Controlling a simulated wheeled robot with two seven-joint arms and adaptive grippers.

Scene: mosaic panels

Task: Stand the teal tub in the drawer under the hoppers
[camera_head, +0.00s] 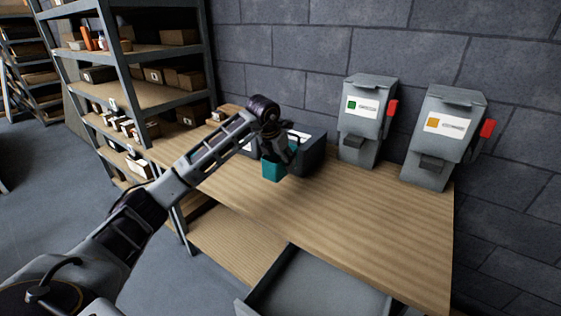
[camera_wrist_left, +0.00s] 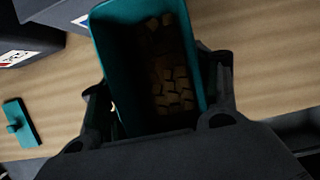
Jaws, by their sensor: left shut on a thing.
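The teal tub (camera_head: 273,168) is held over the bench by my left gripper (camera_head: 284,154), which is shut on it. In the left wrist view the tub (camera_wrist_left: 120,75) is open at the top, with several small brown blocks inside, and the gripper fingers (camera_wrist_left: 160,95) lie on either side of it. The grey drawer (camera_head: 318,288) is pulled out below the bench's front edge and looks empty where it shows. Two grey hoppers, one with a green label (camera_head: 362,122) and one with an orange label (camera_head: 442,137), stand at the back of the bench. My right gripper is not in view.
A dark bin (camera_head: 310,153) stands behind my left gripper. A teal lid-like piece with a knob (camera_wrist_left: 20,123) lies on the bench in the wrist view. The wooden bench top (camera_head: 340,215) is clear in front of the hoppers. Shelves with boxes (camera_head: 150,95) stand at the left.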

